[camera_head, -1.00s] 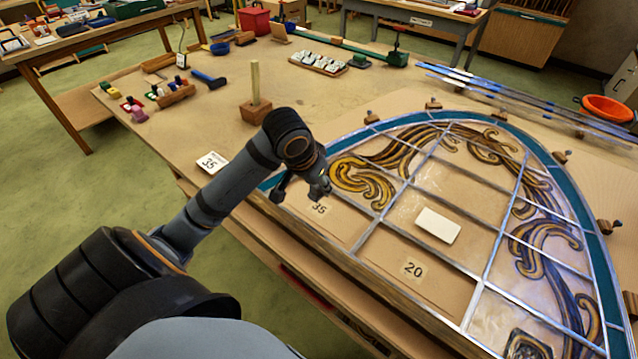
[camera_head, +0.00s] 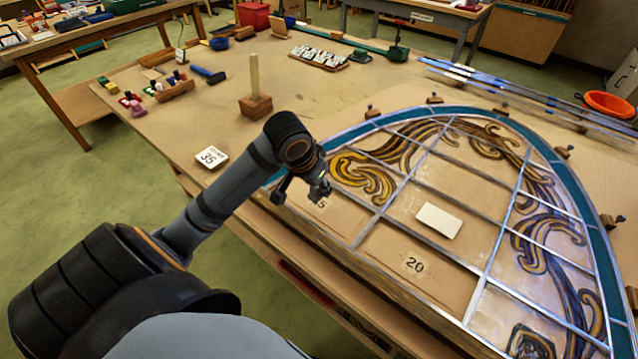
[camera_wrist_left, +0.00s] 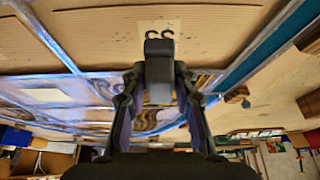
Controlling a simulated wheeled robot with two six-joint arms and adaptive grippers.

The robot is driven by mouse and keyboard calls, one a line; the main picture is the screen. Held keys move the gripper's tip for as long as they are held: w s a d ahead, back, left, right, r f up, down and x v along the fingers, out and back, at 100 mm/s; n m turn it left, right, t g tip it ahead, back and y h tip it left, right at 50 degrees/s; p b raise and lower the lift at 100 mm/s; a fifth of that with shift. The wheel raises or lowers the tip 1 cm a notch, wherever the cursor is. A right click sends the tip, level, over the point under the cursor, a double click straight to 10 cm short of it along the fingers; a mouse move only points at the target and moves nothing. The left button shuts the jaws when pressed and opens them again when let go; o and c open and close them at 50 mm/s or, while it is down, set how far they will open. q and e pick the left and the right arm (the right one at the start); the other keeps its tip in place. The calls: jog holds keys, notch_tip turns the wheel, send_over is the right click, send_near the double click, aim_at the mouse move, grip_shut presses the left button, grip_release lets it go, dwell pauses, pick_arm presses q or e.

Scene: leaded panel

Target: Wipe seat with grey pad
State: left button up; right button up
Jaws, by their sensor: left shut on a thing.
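My left gripper (camera_head: 320,192) is over the left side of the leaded panel, at the opening marked 35. It is shut on a dark grey block, the grey pad (camera_wrist_left: 159,62), which shows between the fingertips in the left wrist view. The seat (camera_head: 338,218) is the bare tan opening there, bordered by lead strips; its number label is partly covered by the gripper in the head view and shows beyond the pad in the wrist view. I cannot tell whether the pad touches the seat. My right gripper is not in view.
A second bare opening marked 20 (camera_head: 414,264) lies to the right, with a cream rectangular piece (camera_head: 439,221) above it. Painted scroll glass and a teal border (camera_head: 590,225) surround them.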

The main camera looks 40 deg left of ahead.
pick_arm(q)
jog(key=shift+f+b, duration=0.75)
jog(key=shift+f, duration=0.95)
